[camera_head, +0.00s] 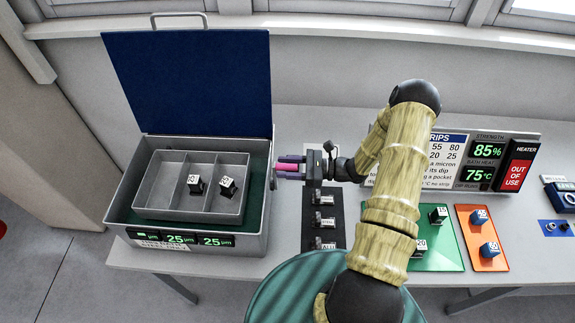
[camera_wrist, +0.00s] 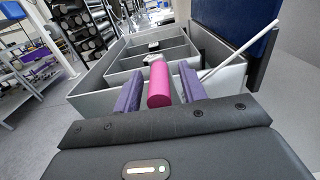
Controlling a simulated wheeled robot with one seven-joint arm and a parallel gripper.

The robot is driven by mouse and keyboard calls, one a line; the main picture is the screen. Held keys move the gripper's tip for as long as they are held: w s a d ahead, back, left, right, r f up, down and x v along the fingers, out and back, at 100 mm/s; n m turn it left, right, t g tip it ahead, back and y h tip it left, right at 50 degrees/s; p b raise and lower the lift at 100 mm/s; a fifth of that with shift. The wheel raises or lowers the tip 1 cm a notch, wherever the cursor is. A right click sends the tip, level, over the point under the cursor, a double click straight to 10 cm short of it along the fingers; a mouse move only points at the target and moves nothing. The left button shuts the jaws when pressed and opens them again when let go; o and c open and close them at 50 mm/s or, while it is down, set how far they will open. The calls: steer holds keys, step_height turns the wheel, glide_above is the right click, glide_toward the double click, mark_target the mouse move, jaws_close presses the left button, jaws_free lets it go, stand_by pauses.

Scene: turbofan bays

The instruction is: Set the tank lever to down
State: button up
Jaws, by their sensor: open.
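The grey tank (camera_head: 200,240) stands on the left of the bench with its blue lid (camera_head: 190,80) raised. A pink cylindrical handle, which looks like the tank lever's grip (camera_head: 289,175), is at the tank's right wall near rim height; it also shows in the wrist view (camera_wrist: 158,84). My gripper (camera_head: 287,166) is open, with its purple fingers on either side of the pink grip; in the wrist view small gaps seem to show beside it. The lever's arm is mostly hidden, so I cannot tell its setting.
A divided grey basket (camera_head: 150,212) with two dark cubes sits inside the tank. A black strip (camera_head: 323,238) with several labelled blocks lies below my gripper. Green (camera_head: 448,250) and orange (camera_head: 487,262) mats with cubes lie to the right, before a display panel (camera_head: 480,160).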

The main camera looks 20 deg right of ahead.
jaws_close()
steer(key=shift+d, duration=0.1)
